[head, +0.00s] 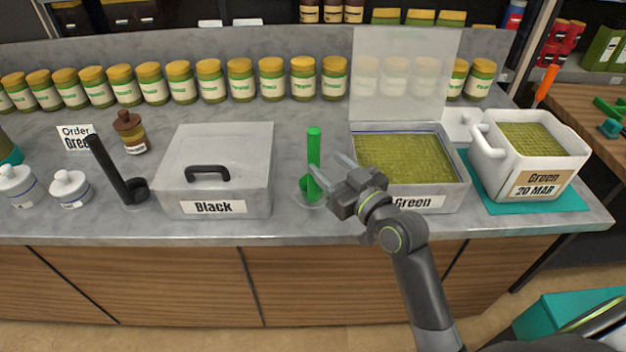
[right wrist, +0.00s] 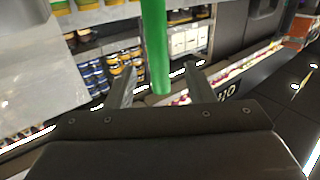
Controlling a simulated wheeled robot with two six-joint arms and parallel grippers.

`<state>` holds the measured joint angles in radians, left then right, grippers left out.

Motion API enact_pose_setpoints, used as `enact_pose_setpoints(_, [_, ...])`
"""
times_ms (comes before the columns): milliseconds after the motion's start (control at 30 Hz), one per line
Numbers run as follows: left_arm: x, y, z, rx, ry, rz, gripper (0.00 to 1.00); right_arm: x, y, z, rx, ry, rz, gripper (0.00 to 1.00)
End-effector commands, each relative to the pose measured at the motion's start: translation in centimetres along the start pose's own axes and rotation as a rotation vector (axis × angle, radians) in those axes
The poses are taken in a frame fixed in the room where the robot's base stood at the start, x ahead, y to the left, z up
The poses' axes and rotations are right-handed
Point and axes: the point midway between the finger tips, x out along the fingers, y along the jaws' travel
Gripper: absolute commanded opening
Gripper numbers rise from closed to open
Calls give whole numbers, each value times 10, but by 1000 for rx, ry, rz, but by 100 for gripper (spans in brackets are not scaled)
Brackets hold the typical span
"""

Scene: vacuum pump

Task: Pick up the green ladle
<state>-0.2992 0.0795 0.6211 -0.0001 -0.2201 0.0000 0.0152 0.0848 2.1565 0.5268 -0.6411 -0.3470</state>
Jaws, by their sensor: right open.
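The green ladle (head: 314,148) stands upright on the counter between the two steel bins, its bowl (head: 306,187) low on the grey top. My right gripper (head: 328,164) is open and empty, its fingertips close to the ladle's handle from the right. One finger overlaps the lower handle in the head view. In the right wrist view the green handle (right wrist: 155,40) shows between the two open fingers (right wrist: 160,72); I cannot tell whether they touch it. My left gripper is not in view.
The closed bin labelled Black (head: 250,160) is left of the ladle. The open bin labelled Green (head: 458,198) is right, behind my right arm. A black ladle (head: 108,168) stands farther left. A white pot (head: 487,160) is at far right. Several jars line the back.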

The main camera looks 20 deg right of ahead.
Motion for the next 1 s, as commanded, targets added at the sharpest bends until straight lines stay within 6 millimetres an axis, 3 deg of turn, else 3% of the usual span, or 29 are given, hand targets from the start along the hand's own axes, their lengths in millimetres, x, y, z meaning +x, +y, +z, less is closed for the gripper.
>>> enact_pose_setpoints(267, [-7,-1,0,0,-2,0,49,18,0,-1,1,-1,0,48])
enact_pose_setpoints(600, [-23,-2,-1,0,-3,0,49,58,2,0,1,0,0,48])
enact_pose_setpoints(933, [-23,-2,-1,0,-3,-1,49,63,2,2,0,-1,0,48])
enact_pose_setpoints(1000, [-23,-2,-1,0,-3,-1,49,63,2,2,0,-1,0,40])
